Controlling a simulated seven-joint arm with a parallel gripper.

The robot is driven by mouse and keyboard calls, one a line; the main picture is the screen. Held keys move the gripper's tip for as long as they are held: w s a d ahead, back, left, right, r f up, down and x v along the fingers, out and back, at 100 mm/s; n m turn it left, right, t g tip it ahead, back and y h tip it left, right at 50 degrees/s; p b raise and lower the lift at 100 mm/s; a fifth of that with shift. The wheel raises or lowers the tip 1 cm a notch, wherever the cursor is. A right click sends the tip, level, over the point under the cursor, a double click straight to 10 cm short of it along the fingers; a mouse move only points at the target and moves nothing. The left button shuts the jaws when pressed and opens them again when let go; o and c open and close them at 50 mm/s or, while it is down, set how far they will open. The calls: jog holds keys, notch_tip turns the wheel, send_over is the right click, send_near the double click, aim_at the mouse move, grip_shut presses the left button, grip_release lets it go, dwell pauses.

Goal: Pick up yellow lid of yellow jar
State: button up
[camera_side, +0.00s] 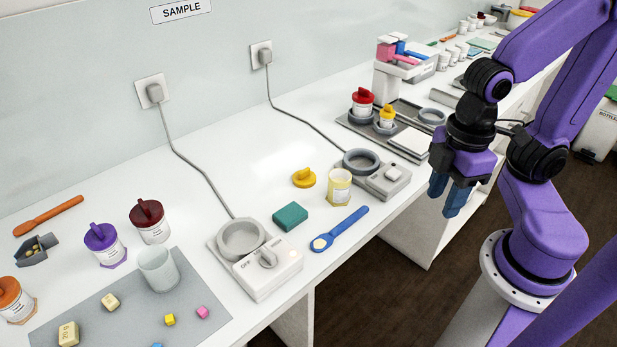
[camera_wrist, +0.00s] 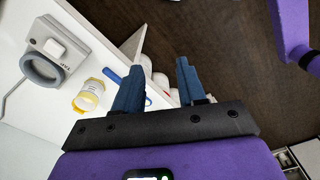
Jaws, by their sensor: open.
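The yellow lid (camera_side: 303,177) with a raised grip lies flat on the white bench in the side view, apart from its jar. The open yellow-based jar (camera_side: 339,187) with a pale label stands upright just right of it; the jar also shows in the wrist view (camera_wrist: 88,96). My gripper (camera_side: 446,208) has blue fingers, open and empty, pointing down. It is past the bench's front edge, to the right of the jar and lid. In the wrist view the fingers (camera_wrist: 161,68) are spread apart over the edge and dark floor.
A blue spoon (camera_side: 340,230) lies in front of the jar, and a green block (camera_side: 290,216) left of it. A grey ring device (camera_side: 377,173) stands behind the jar, a dial device (camera_side: 256,258) nearer. Another yellow-lidded jar (camera_side: 387,116) stands on a back tray.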

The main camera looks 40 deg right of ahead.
jog(key=w+a+r+m, duration=0.2)
jog(key=w+a+m, duration=0.2)
jog(key=w+m, duration=0.45)
notch_tip(320, 180, up, 2)
jog(key=m, duration=2.2)
send_over(304, 170)
notch_tip(304, 170, down, 17)
jog(key=shift+r, duration=0.2)
grip_shut()
